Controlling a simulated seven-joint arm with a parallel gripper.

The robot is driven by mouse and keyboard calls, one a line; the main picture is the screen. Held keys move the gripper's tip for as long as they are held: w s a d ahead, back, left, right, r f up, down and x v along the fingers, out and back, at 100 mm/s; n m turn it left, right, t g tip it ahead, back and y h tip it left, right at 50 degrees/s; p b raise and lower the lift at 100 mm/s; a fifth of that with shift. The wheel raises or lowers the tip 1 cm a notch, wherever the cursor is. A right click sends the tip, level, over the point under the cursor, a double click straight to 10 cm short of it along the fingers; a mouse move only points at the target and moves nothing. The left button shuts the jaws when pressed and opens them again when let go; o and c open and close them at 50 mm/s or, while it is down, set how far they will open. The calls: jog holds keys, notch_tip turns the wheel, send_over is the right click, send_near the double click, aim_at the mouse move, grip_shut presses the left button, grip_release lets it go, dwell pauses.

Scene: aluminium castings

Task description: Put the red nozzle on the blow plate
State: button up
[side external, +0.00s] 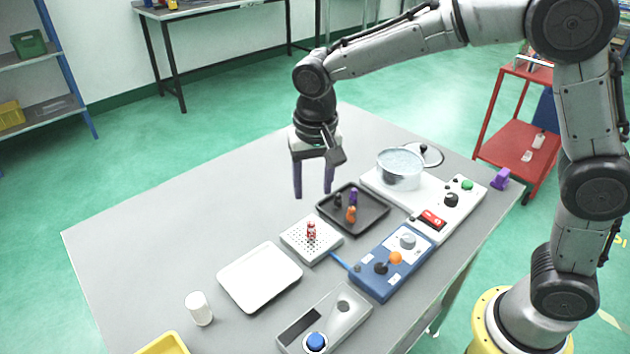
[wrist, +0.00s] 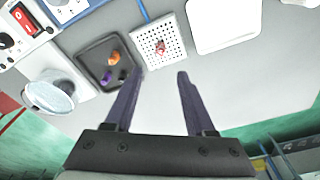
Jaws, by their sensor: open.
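The red nozzle (side external: 311,231) stands upright on the blow plate (side external: 327,250), a white square plate with a grid of holes. In the wrist view the red nozzle (wrist: 160,47) is near the middle of the blow plate (wrist: 174,57). My gripper (side external: 313,194) is open and empty, above the table behind the dark tray and the plate. It is apart from the nozzle. In the wrist view my gripper's two purple fingers (wrist: 160,73) are spread, with the plate beyond their tips.
A dark tray (side external: 374,227) beside the plate holds orange, purple and dark nozzles. The table's left part is clear.

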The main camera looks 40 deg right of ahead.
jog(key=s+d+r+n+t, duration=0.2)
jog(key=s+d+r, duration=0.6)
jog(key=s, duration=0.3)
jog(key=s+d+n+t, duration=0.1)
jog(key=s+d, duration=0.1)
jog(key=s, duration=0.4)
jog(key=s+d+f+n+t, duration=0.1)
jog(key=s+d+n, duration=0.1)
jog(key=s, duration=0.5)
jog(key=shift+s+f+n+y, duration=0.2)
jog(key=shift+f+n+y, duration=0.1)
dwell(0.7)
